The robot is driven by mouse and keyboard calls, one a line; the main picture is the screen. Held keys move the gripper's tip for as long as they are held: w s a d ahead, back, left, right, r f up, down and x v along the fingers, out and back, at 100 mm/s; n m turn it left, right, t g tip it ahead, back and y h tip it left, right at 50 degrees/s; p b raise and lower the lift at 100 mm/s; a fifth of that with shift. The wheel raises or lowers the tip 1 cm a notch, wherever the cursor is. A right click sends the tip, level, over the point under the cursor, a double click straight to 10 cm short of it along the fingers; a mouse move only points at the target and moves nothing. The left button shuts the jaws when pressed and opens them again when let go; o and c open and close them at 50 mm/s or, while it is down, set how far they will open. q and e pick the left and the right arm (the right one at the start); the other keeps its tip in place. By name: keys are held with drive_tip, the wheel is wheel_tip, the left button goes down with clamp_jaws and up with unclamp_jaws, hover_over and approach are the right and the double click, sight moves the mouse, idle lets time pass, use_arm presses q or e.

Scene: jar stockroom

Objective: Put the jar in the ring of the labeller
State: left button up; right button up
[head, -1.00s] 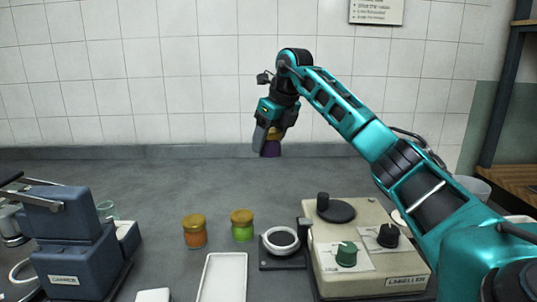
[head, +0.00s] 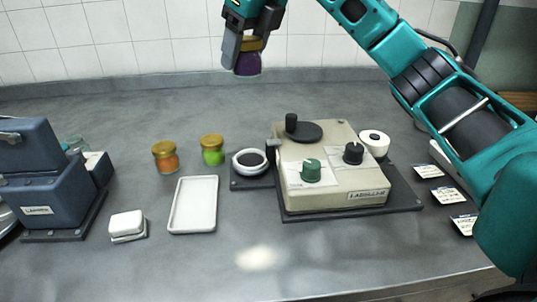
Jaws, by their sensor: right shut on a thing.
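My right gripper (head: 247,40) is shut on a jar (head: 248,64) with purple contents and a gold lid. It holds the jar upright in the air, in front of the tiled wall. The labeller (head: 333,170) is a beige box on a dark base with a green knob, a black knob and a black disc on top. Its ring (head: 250,162), white with a dark centre, sits on a dark plate at its left side and looks empty. The held jar is well above and apart from the ring. My left gripper is not in view.
An orange jar (head: 166,156) and a green jar (head: 212,150) stand left of the ring. A white tray (head: 194,204), a white block (head: 127,225) and the blue canner (head: 48,190) are nearby. A white roll (head: 375,143) and labels (head: 449,195) lie right. The front counter is clear.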

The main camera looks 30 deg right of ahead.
wheel_tip(320, 180, down, 14)
drive_tip(key=shift+f+b, duration=0.1)
drive_tip(key=shift+b, duration=1.1)
drive_tip(key=shift+f, duration=0.55)
wheel_tip(320, 180, down, 4)
drive_tip(key=shift+f+b, duration=0.1)
drive_tip(key=shift+b, duration=0.25)
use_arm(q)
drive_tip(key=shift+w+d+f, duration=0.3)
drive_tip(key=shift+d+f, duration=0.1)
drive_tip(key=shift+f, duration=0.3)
use_arm(e)
drive_tip(key=o, duration=1.2)
drive_tip(key=shift+f, duration=0.1)
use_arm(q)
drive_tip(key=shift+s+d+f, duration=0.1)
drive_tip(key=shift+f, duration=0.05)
